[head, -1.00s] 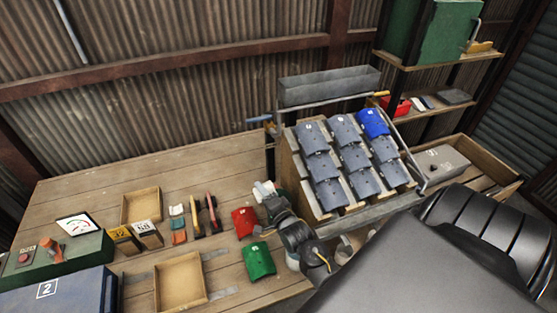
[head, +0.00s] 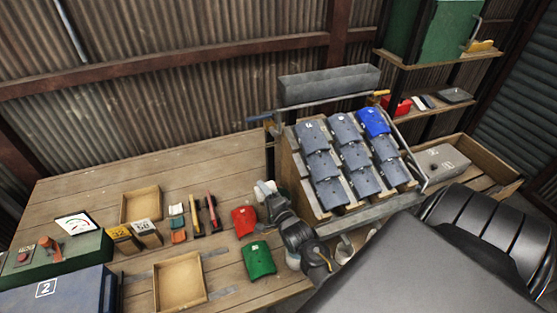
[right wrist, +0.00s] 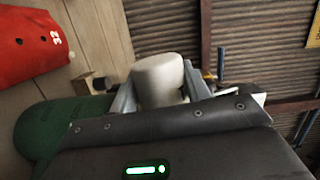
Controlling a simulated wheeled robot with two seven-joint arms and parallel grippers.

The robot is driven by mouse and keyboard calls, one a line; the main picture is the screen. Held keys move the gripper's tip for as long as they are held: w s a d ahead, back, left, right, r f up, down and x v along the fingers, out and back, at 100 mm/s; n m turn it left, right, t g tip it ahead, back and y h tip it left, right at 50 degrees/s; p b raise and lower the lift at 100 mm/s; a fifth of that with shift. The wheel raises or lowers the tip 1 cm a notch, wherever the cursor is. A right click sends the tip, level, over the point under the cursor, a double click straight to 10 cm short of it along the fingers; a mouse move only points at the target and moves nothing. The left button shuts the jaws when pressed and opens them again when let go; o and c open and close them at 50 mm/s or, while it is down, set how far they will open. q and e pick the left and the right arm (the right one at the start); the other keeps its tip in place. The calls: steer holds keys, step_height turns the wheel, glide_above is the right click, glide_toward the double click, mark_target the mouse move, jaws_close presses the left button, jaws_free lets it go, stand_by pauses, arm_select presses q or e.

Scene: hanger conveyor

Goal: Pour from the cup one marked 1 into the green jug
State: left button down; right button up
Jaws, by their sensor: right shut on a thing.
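My right gripper (head: 268,188) is shut on a pale cup at the back right of the table, left of the rack. The cup (right wrist: 160,78) shows between the fingers in the right wrist view as a smooth whitish body, and no marking on it can be read. A sliver of dark green (head: 284,191) behind the gripper may be the green jug, mostly hidden. A dark green rounded shape fills the lower left of the wrist view; I cannot tell what it is. My left gripper is not in view.
A red curved piece (head: 243,220) and a green one (head: 259,259) lie left of my right arm. Pale containers (head: 344,248) stand by the rack (head: 296,172) of grey and blue pieces. An empty wooden tray (head: 180,284) lies at the front.

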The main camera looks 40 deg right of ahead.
steer(key=shift+r, duration=0.1)
steer(key=n+p, duration=0.2)
steer(key=r+n+p, duration=0.1)
steer(key=shift+w+a+g, duration=0.1)
steer(key=shift+a+g, duration=0.15)
steer(key=shift+g, duration=0.05)
steer(key=shift+f+n+p, duration=0.1)
steer(key=shift+n+p, duration=0.35)
steer(key=shift+n, duration=0.25)
steer(key=shift+f, duration=0.15)
steer(key=shift+n+h+p, duration=0.3)
steer(key=shift+n+p, duration=0.1)
steer(key=shift+n, duration=0.2)
steer(key=shift+n+g+p, duration=0.5)
steer(key=shift+n+p, duration=0.25)
steer(key=shift+n, duration=0.45)
steer(key=shift+d+f+n, duration=0.1)
steer(key=shift+f+n, duration=0.1)
steer(key=shift+n, duration=0.3)
